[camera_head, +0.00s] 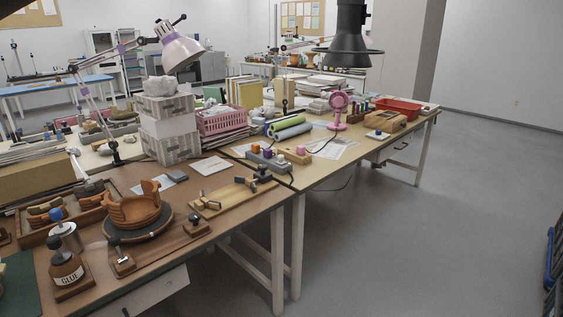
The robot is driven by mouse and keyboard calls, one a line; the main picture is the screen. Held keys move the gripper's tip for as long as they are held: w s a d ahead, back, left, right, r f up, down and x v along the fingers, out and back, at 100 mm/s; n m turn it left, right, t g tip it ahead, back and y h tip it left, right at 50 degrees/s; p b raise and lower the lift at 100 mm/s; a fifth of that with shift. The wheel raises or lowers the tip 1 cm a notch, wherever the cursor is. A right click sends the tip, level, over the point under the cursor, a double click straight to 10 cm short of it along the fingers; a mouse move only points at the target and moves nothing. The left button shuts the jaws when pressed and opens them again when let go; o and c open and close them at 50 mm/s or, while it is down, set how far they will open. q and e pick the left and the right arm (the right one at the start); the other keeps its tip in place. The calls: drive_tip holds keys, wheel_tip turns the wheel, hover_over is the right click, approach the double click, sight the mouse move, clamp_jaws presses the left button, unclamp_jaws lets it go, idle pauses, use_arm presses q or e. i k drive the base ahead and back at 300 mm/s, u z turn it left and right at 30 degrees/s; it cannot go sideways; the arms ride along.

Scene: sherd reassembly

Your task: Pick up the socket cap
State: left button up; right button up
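I cannot tell for certain which thing is the socket cap. A grey block (268,162) on the table holds small coloured pieces, among them a purple one (267,153) and a pale one near its left end. A pink knob-like piece (301,150) sits on a light wooden block (294,157) just to the right. A broken orange-brown pot (138,207) stands on a dark round turntable (139,226) at the near left. Neither of my grippers shows in the head view.
A glue bottle (67,267) and a metal canister (65,236) stand near left. A wooden clamp board (232,196) lies right of the pot. A pink basket (222,121), pink fan (339,107) and red tray (398,107) stand farther back. Open floor (430,230) lies right.

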sight(280, 157)
drive_tip(key=z, duration=1)
drive_tip(key=i, duration=2.5)
drive_tip(key=u, duration=2.35)
